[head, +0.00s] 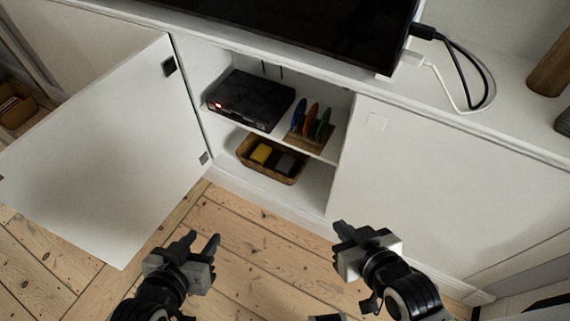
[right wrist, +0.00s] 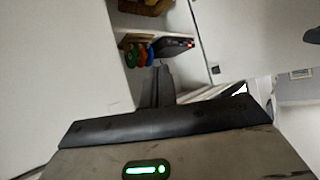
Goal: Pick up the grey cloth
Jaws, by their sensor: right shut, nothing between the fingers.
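A wicker basket (head: 244,153) stands on the lower shelf of the open white cabinet. Inside it lie a yellow folded thing and, to its right, a dark grey folded thing that looks like the grey cloth (head: 287,164). My left gripper (head: 204,240) is open and empty above the floor, in front of and below the basket. My right gripper (head: 342,229) is shut and empty, to the right of the basket, in front of the closed cabinet panel. In the right wrist view, its fingers (right wrist: 157,86) are together; the basket (right wrist: 146,7) is partly cut off at the top edge.
The cabinet door (head: 100,150) stands open at left. On the upper shelf are a black box (head: 250,100) with a red light and a wooden rack (head: 307,141) holding several coloured things. A closed white panel (head: 440,185) is at right. The floor in front is clear.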

